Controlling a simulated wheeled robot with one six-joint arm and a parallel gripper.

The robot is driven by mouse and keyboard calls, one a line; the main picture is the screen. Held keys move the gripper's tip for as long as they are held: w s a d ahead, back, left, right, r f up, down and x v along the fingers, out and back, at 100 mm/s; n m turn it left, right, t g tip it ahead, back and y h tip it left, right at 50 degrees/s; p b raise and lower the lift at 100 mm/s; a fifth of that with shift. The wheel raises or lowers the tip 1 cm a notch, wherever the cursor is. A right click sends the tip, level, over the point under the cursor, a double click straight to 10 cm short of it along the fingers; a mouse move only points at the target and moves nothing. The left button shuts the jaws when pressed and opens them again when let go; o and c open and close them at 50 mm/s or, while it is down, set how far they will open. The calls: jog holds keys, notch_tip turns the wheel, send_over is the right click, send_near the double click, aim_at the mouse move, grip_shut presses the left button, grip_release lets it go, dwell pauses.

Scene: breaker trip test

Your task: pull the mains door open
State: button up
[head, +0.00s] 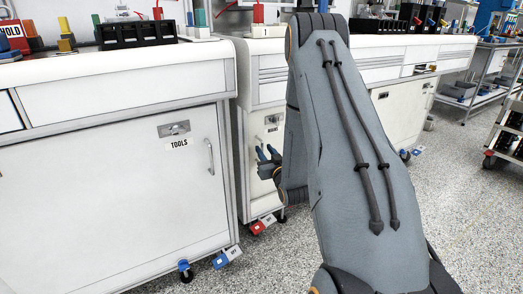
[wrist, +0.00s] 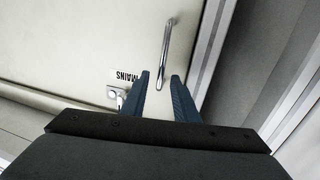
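The mains door (wrist: 90,35) is a pale cabinet door. Its "MAINS" label (wrist: 125,75) appears upside down in the wrist view, above a small lock (wrist: 117,95) with what looks like a key in it. The door's metal bar handle (wrist: 166,50) stands ahead of my gripper (wrist: 160,76). The handle's near end shows between the two blue fingers, which are apart; I cannot tell whether they touch it. In the head view my gripper (head: 262,154) is in front of the mains door (head: 250,185), partly hidden by my arm. The door looks shut.
A cabinet door labelled TOOLS (head: 120,195) with its own handle (head: 210,157) stands at the left, nearer me. Blue (head: 222,259) and red (head: 259,226) foot tabs stick out low by the cabinets. Speckled floor (head: 460,190) is clear at right, before a trolley (head: 507,135).

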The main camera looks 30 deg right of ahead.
aim_at(262, 147)
jog(key=shift+w+d+b, duration=0.15)
jog(key=shift+w, duration=0.7)
jog(key=shift+w+d+b, duration=0.1)
jog(key=shift+w+b, duration=0.05)
jog(key=shift+w, duration=0.7)
grip_shut()
